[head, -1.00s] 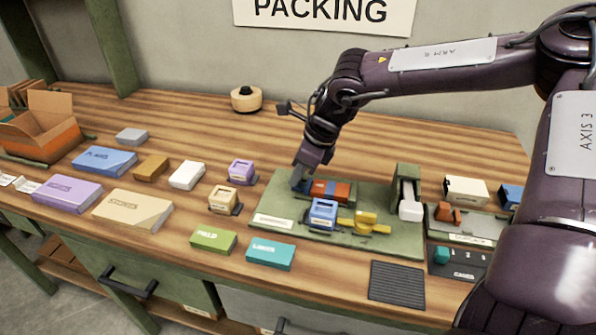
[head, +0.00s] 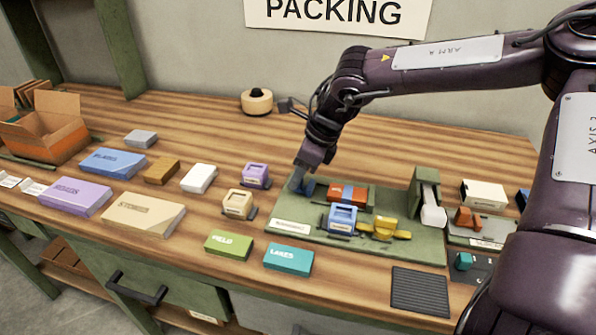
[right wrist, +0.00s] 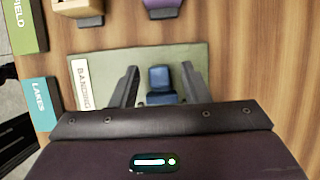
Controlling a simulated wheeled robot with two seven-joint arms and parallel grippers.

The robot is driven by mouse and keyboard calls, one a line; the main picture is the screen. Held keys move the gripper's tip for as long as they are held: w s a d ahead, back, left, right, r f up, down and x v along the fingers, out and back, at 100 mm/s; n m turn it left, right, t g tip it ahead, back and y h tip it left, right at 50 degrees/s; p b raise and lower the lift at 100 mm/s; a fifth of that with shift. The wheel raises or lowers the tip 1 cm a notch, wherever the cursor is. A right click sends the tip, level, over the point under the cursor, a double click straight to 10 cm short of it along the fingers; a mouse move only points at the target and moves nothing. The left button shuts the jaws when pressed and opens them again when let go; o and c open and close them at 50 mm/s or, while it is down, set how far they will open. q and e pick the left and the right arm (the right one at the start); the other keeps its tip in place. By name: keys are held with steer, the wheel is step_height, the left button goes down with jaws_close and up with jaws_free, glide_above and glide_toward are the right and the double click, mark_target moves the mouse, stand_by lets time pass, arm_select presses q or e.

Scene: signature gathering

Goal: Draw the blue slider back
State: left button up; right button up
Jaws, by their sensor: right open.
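The blue slider (head: 308,187) sits at the back left end of a green board (head: 288,212), beside an orange-red block (head: 348,194). In the right wrist view the blue slider (right wrist: 161,80) lies between the two dark fingers. My right gripper (head: 300,182) points down at the slider from above, with its fingers partly covering it. In the right wrist view the right gripper (right wrist: 160,72) is open, its fingers apart on both sides of the slider with gaps visible. My left gripper is not in view.
A blue stamp-like block (head: 342,219) and a yellow part (head: 384,228) stand on the board's front side. A green upright with a white lever (head: 432,216) is at its right. Purple (head: 256,175) and cream (head: 238,204) blocks stand left of the board.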

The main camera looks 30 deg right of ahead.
mark_target(311, 184)
steer(key=v, duration=0.6)
steer(key=shift+r, duration=0.2)
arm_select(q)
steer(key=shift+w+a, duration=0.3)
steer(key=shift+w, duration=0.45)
arm_select(e)
steer(key=shift+s+r, duration=0.2)
steer(key=shift+r, duration=0.35)
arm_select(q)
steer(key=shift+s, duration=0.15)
arm_select(e)
steer(key=shift+d, duration=0.1)
